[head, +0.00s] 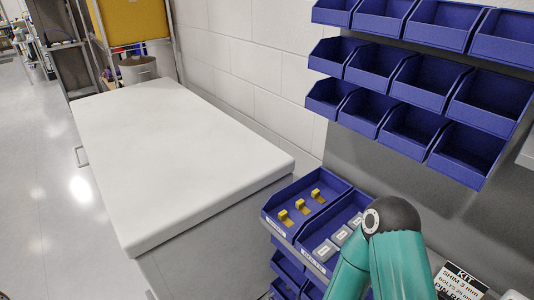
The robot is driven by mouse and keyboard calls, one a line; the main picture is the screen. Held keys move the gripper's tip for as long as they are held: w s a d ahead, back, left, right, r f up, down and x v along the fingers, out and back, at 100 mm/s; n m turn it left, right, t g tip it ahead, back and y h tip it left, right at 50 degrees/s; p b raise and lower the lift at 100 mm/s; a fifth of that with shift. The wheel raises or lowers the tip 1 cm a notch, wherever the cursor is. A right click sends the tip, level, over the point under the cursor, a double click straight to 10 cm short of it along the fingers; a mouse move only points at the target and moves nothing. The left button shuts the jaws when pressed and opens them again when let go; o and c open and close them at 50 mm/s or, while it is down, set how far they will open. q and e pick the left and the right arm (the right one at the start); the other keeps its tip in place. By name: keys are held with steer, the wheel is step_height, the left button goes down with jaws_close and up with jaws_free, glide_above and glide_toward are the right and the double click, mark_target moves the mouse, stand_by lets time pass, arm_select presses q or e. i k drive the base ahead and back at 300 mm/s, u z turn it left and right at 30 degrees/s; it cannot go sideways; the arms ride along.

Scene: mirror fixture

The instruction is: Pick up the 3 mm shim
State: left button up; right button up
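Grey labelled blocks (325,250) lie in a row in a blue bin at the lower middle; their labels are too small to read, so I cannot tell whether one is the 3 mm shim. A teal arm of mine with a dark joint rises from the bottom edge and hides part of that bin. Neither of my grippers shows in the head view. A kit card (459,284) at the lower right reads "KIT", "SHIM 3 mm" and a bolts line; its lower part is cut off.
A blue bin (272,222) with three yellow parts (301,207) stands left of the grey blocks. A white-topped bench (180,150) at the left is clear.

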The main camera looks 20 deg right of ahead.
mark_target(315, 195)
steer(key=u, duration=1.3)
steer(key=i, duration=0.1)
steer(key=z, duration=2.7)
steer(key=k, duration=0.8)
steer(key=u, duration=0.05)
steer(key=i, duration=1)
steer(key=u, duration=0.1)
